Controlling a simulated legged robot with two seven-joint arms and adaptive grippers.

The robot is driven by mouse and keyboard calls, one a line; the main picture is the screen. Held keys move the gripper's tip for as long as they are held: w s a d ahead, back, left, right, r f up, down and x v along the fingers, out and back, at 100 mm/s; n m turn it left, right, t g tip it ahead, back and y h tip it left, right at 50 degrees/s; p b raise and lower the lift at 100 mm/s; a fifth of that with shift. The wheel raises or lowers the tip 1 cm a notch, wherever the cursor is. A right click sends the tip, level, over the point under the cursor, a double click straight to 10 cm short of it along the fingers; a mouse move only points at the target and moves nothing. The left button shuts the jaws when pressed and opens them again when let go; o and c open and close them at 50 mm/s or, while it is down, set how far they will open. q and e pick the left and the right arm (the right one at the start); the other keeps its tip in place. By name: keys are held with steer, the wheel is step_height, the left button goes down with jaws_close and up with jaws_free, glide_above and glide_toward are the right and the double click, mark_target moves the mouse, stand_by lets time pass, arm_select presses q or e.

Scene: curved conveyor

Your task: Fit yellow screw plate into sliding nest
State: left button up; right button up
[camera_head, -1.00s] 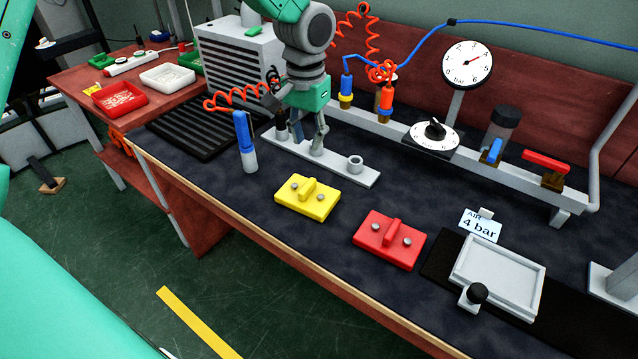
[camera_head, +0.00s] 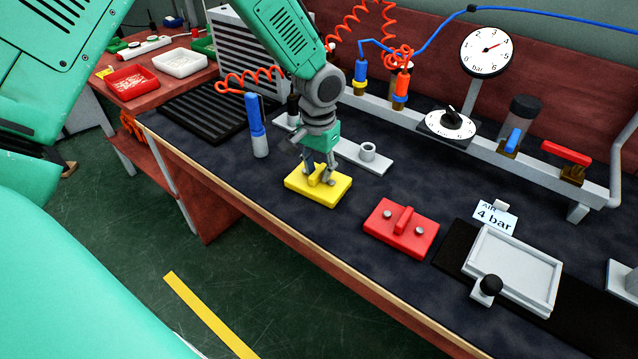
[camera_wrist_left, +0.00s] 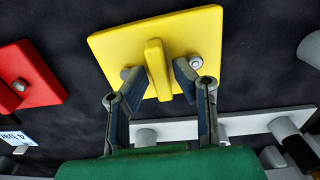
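The yellow screw plate (camera_head: 318,196) lies flat on the dark bench top, left of the red plate. It has a raised yellow handle bar and grey screws, and fills the upper middle of the left wrist view (camera_wrist_left: 195,35). My left gripper (camera_head: 320,177) is down at this plate. In the left wrist view its fingers (camera_wrist_left: 160,80) are apart, one on each side of the handle, with gaps visible. The sliding nest (camera_head: 515,268), a pale rimmed tray with a black knob, is empty on a dark track at right. My right gripper is not in view.
The red plate (camera_head: 402,229) lies between the yellow plate and the nest. A grey bar with posts (camera_head: 368,168) is behind the left gripper, and a blue-topped cylinder (camera_head: 258,127) stands left of it. A "4 bar" sign (camera_head: 495,217) stands behind the nest.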

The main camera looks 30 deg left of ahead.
arm_select(q)
steer(key=shift+f, duration=0.45)
steer(key=shift+r, duration=0.1)
jaws_close()
